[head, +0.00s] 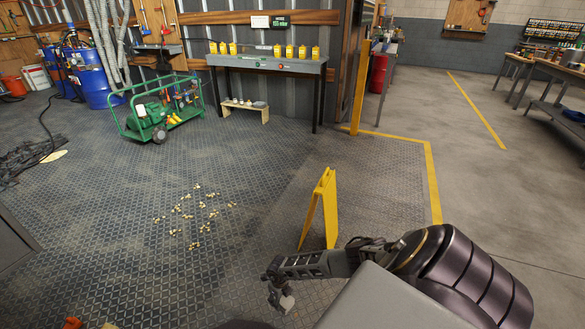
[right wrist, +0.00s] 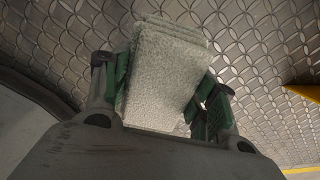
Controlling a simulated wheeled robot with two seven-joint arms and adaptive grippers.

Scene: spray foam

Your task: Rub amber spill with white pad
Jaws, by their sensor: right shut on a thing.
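A whitish, folded, rough-textured pad (right wrist: 165,75) sits between the green-lined fingers of my right gripper (right wrist: 162,90) in the right wrist view. The fingers press on its two sides. In the head view my right gripper (head: 279,290) hangs above the patterned floor at the lower middle, and a small pale part of the pad (head: 287,303) shows below it. No clearly amber spill shows. A pale yellow flat patch (head: 53,156) lies on the floor at the far left, well away from the gripper; I cannot tell whether it is the spill. My left gripper is not in view.
A yellow floor sign (head: 322,208) stands just beyond my right gripper. Scattered pale bits (head: 195,215) lie on the open floor. A green cart (head: 165,108), a low wooden bench (head: 245,108) and a table with yellow canisters (head: 270,62) stand at the back. Dark debris (head: 28,155) lies left.

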